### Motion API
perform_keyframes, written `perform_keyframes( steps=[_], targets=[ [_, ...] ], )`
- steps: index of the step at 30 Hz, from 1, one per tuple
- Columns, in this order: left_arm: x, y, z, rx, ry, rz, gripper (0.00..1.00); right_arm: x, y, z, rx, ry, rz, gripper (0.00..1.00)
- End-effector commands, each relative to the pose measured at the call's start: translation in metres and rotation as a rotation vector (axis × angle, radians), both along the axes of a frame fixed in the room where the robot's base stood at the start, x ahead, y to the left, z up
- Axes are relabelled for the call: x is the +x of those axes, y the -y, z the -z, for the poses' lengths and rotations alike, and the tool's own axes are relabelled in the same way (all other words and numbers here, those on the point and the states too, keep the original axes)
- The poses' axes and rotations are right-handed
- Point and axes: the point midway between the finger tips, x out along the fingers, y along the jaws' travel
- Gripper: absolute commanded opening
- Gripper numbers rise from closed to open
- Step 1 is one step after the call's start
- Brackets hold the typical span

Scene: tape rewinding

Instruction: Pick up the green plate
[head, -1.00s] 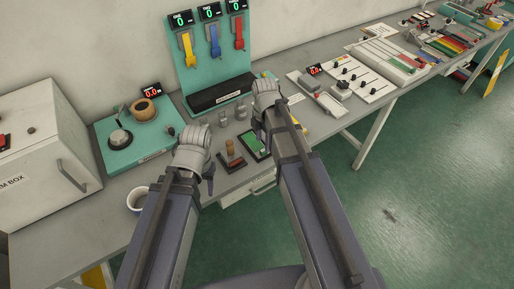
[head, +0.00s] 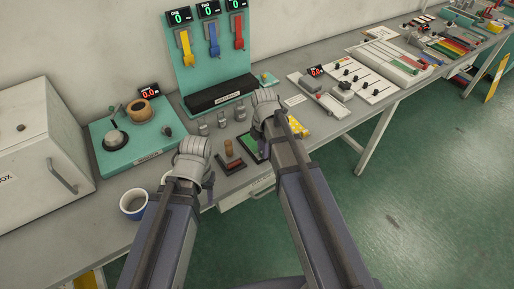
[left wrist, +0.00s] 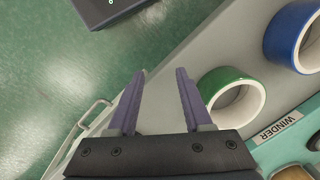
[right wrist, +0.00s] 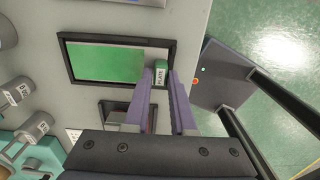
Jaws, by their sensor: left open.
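A green plate (head: 247,146) lies in a dark rectangular frame on the bench; in the right wrist view it shows as a green surface (right wrist: 105,60). My left gripper (left wrist: 161,72) is open and empty, above the bench's front edge beside a green tape roll (left wrist: 232,96). In the head view both arms hide part of the bench.
A blue tape roll (left wrist: 292,38) stands near the green one. A small dark frame (head: 231,165) and several grey weights (head: 221,120) are near the plate.

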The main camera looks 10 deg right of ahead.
Motion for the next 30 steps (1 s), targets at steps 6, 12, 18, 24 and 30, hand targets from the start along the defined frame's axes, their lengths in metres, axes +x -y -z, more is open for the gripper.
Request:
perform_keyframes(
  steps=[6, 12, 18, 24, 30],
  targets=[
    [0.0, 0.0, 0.0, 0.0, 0.0, 0.0, 0.5, -0.0001, 0.0, 0.0, 0.0, 0.0, 0.0, 0.0],
    [0.0, 0.0, 0.0001, 0.0, 0.0, 0.0, 0.5, -0.0001, 0.0, 0.0001, 0.0, 0.0, 0.0, 0.0],
    [0.0, 0.0, 0.0001, 0.0, 0.0, 0.0, 0.5, 0.0, 0.0, 0.0001, 0.0, 0.0, 0.0, 0.0],
    [0.0, 0.0, 0.0001, 0.0, 0.0, 0.0, 0.5, -0.0001, 0.0, 0.0001, 0.0, 0.0, 0.0, 0.0],
    [0.0, 0.0, 0.0001, 0.0, 0.0, 0.0, 0.5, -0.0001, -0.0001, 0.0001, 0.0, 0.0, 0.0, 0.0]
  ],
)
